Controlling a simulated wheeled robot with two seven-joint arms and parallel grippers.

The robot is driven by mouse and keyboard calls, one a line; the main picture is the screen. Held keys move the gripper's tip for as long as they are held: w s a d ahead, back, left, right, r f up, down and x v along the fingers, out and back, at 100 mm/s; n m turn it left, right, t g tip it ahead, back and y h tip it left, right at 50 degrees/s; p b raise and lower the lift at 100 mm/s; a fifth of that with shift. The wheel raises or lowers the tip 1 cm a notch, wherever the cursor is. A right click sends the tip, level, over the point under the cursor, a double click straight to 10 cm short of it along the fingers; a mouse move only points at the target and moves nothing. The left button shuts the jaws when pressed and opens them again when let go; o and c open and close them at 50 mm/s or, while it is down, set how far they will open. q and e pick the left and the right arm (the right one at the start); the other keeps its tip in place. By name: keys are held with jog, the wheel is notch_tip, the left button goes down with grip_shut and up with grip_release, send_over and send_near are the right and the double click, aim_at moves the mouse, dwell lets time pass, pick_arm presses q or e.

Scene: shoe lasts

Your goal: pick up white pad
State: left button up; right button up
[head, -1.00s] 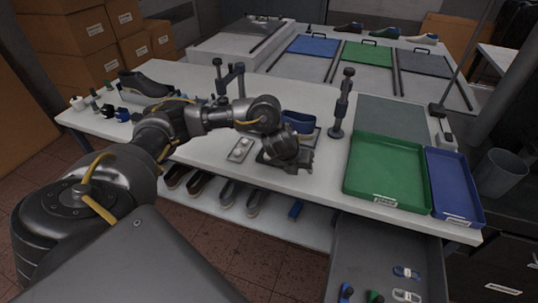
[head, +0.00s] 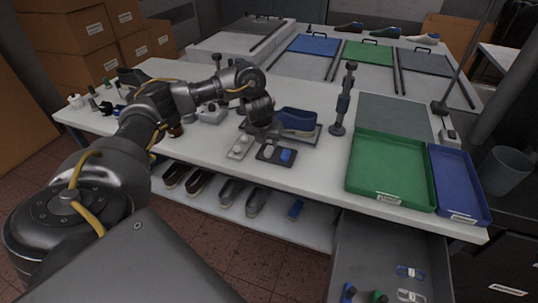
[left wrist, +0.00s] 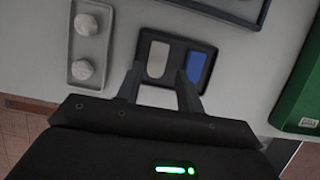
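The white pad (head: 268,150) lies in the left half of a small dark tray (head: 262,158) on the white table. A blue pad (head: 286,155) lies to its right in the same tray. The left wrist view also shows the white pad (left wrist: 158,58) and the blue pad (left wrist: 195,66). My left gripper (left wrist: 159,88) is open with nothing between its fingers. Its tips show just below the pads in that view, one to each side of the white pad's line. In the head view my left gripper (head: 266,134) hangs close above the tray's back edge. My right gripper is not in view.
A light tray with two round white pieces (head: 240,147) sits left of the dark tray. A blue shoe-like form (head: 297,120) on a dark plate is behind it. A dark upright post (head: 342,100), a green tray (head: 378,192) and a blue tray (head: 466,213) stand to the right.

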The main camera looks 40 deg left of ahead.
aim_at(269, 149)
pick_arm(q)
jog(key=shift+b+x, duration=0.95)
jog(key=shift+x, duration=1.7)
jog(key=shift+a+r, duration=0.1)
jog(key=shift+r, duration=0.05)
jog(key=shift+c, duration=0.5)
jog(key=c, duration=0.6)
